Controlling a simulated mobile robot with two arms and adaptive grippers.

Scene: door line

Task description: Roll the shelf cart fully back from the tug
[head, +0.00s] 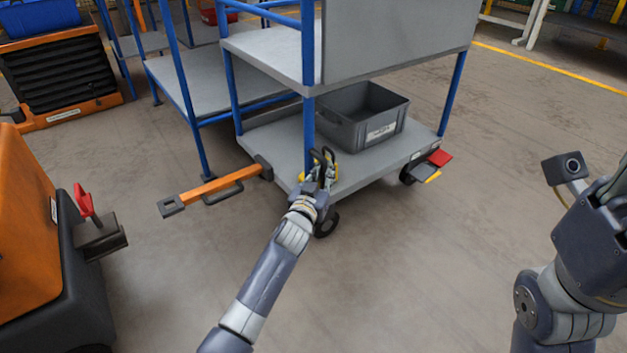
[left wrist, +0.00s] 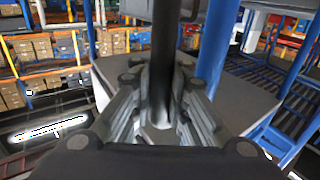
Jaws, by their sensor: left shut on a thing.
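The shelf cart (head: 268,148) has grey decks, blue posts and an orange drawbar (head: 215,187) sticking out toward the left. The orange tug (head: 30,235) stands at the left, with a red lever (head: 84,200) above its dark hitch (head: 101,238). A floor gap separates the drawbar's end from the hitch. My left gripper (head: 322,172) is at the cart's near corner post, shut on a dark handle. In the left wrist view the handle (left wrist: 165,60) stands between the fingers (left wrist: 160,115), beside a blue post. My right arm is at the right edge; its fingers are not clear.
A grey bin (head: 362,115) sits on the cart's lower deck. A red pedal (head: 439,158) is at the deck's right end. Another blue-framed cart (head: 215,80) stands close behind, and an orange-and-black machine (head: 60,75) is at the back left. The floor in front and right is clear.

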